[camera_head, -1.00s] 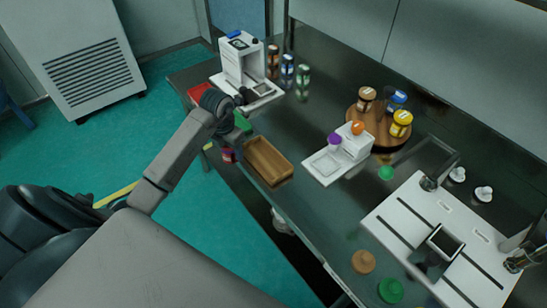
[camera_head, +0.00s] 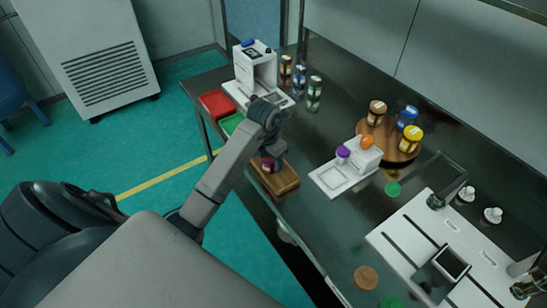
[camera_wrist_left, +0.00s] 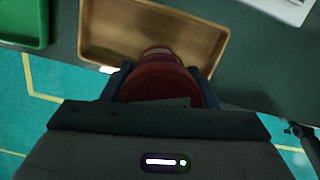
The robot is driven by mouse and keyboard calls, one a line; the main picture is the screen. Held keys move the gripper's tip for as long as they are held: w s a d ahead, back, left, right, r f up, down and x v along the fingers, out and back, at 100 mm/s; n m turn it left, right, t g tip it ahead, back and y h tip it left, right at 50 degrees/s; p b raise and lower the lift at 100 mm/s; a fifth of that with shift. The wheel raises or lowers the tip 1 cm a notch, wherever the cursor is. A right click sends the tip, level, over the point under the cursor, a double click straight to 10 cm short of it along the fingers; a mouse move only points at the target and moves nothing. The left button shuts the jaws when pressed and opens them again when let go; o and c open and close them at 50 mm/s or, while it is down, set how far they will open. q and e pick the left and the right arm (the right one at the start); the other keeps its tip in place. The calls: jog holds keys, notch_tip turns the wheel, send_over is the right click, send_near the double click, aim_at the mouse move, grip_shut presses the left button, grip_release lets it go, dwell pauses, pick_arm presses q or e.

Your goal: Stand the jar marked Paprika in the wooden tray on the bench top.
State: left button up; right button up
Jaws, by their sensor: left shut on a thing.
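My left gripper (camera_head: 269,153) is shut on a red jar (camera_head: 270,166), with its fingers on both sides of the jar. In the left wrist view the jar (camera_wrist_left: 160,82) stands out between the fingers; its marking cannot be read. The wooden tray (camera_head: 288,187) lies at the bench's front edge. The jar appears over the tray in the head view; in the left wrist view it overlaps the near edge of the tray (camera_wrist_left: 92,28). Whether it touches the tray floor I cannot tell. The visible part of the tray is empty. My right gripper is not in view.
A red tray (camera_head: 216,104) and a green tray (camera_head: 232,123) lie left of the wooden tray. A white machine (camera_head: 256,72) stands behind them. A white dispenser (camera_head: 366,153) stands to the right, before a round wooden stand (camera_head: 400,151) with several jars.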

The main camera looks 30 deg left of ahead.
pick_arm(q)
jog(key=shift+w+a+f, duration=0.1)
jog(key=shift+w+a, duration=0.05)
jog(key=shift+w, duration=0.5)
jog(key=shift+w+a, duration=0.15)
jog(key=shift+w, duration=0.45)
jog(key=shift+w+f, duration=0.15)
jog(key=shift+f+p, duration=0.35)
jog(key=shift+p, duration=0.2)
notch_tip(320, 180, down, 2)
jog(key=shift+f+p, duration=0.1)
jog(key=shift+p, duration=0.35)
jog(key=shift+f, duration=0.45)
jog(key=o, duration=1.1)
jog(key=shift+r, duration=0.1)
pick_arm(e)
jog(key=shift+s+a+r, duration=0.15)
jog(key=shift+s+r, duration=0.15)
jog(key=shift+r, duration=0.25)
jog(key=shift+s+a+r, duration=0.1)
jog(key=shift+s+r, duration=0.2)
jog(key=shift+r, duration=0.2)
pick_arm(q)
jog(key=shift+r, duration=0.1)
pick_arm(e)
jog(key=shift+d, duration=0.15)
